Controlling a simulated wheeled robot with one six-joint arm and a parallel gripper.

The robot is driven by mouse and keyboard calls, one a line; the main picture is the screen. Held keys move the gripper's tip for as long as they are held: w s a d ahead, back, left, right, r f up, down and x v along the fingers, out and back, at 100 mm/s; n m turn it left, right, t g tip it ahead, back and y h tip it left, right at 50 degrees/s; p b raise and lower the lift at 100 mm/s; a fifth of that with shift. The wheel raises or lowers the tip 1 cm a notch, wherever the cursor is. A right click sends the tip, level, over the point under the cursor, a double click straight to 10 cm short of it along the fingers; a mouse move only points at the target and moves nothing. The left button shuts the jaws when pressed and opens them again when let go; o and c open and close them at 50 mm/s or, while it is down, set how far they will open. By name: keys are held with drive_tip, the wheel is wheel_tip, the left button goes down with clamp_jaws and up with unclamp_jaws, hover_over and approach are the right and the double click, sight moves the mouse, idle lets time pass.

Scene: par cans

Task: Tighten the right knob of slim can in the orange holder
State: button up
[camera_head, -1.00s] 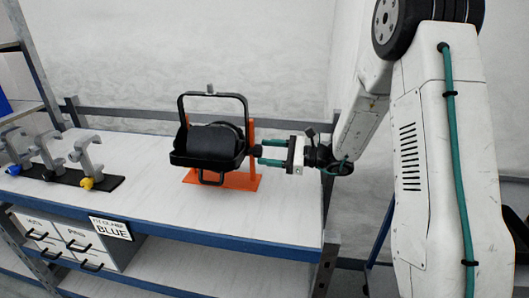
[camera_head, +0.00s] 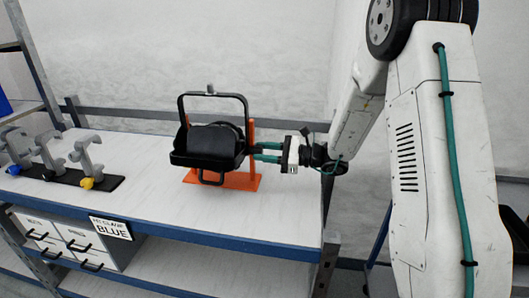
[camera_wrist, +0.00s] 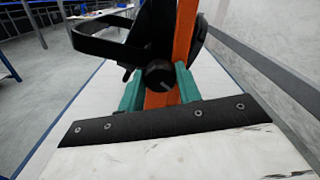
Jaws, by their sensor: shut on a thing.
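The slim can (camera_head: 212,143) is a black lamp with a raised loop yoke. It sits in the orange holder (camera_head: 240,182) on the bench, and the holder's upright also shows in the wrist view (camera_wrist: 186,40). The right knob (camera_wrist: 159,74) is round and black, on the can's right side in front of the orange upright. My gripper (camera_head: 257,152) reaches in from the right. In the wrist view its two teal fingers (camera_wrist: 159,84) lie on either side of the knob and are shut on it. In the head view the fingers hide most of the knob.
Several grey clamps with blue, black and yellow knobs stand on a black strip (camera_head: 72,177) at the bench's left. Drawers (camera_head: 65,240) and a sign reading BLUE (camera_head: 111,229) are below. The white bench top (camera_head: 150,207) is clear in front of the holder.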

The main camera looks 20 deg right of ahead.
drive_tip(key=m, duration=0.4)
drive_tip(key=shift+m, duration=0.4)
drive_tip(key=m, duration=0.4)
drive_tip(key=shift+w, duration=0.1)
drive_tip(key=m, duration=0.4)
drive_tip(key=shift+m, duration=2.1)
drive_tip(key=shift+d, duration=0.1)
drive_tip(key=o, duration=1)
